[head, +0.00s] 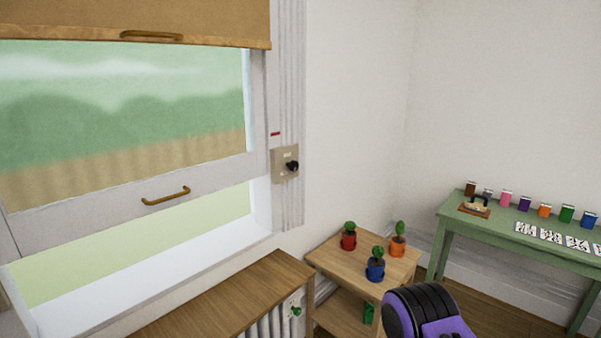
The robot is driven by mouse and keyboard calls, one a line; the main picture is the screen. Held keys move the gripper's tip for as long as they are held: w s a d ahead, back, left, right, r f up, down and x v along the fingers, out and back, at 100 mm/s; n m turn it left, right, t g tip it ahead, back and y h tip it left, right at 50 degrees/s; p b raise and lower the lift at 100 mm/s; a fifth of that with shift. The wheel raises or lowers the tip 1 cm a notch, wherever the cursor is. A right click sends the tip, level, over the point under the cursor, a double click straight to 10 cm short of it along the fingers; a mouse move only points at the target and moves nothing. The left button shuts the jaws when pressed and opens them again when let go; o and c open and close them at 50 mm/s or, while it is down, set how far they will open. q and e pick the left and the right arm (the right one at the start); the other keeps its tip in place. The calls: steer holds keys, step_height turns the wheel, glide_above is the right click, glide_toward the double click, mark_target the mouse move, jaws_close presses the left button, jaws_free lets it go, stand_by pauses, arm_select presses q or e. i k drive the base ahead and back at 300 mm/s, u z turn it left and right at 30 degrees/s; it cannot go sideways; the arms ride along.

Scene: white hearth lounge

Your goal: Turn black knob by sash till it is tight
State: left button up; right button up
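The black knob (292,166) sits on a small beige plate (279,164) fixed to the white window frame, right beside the sash. The window sash (120,204) has a brass handle (166,196) on its lower rail, and a gap shows below that rail. A purple and black part of my arm shows at the bottom right, well below and to the right of the knob. No gripper fingers show in the head view, and nothing touches the knob.
A brown blind (140,15) hangs at the top. Below the window is a wood-topped radiator (230,295) with a green valve (296,311). A wooden shelf (335,255) holds several potted plants. A green table (480,225) with small coloured boxes stands at the right. The wall around the knob is clear.

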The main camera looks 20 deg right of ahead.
mark_target(293, 167)
steer(key=k, duration=1.2)
steer(key=z, duration=0.75)
steer(key=i, duration=0.75)
steer(key=z, duration=0.9)
steer(key=i, duration=0.9)
steer(key=u, duration=0.4)
steer(key=i, duration=0.8)
steer(key=u, duration=0.65)
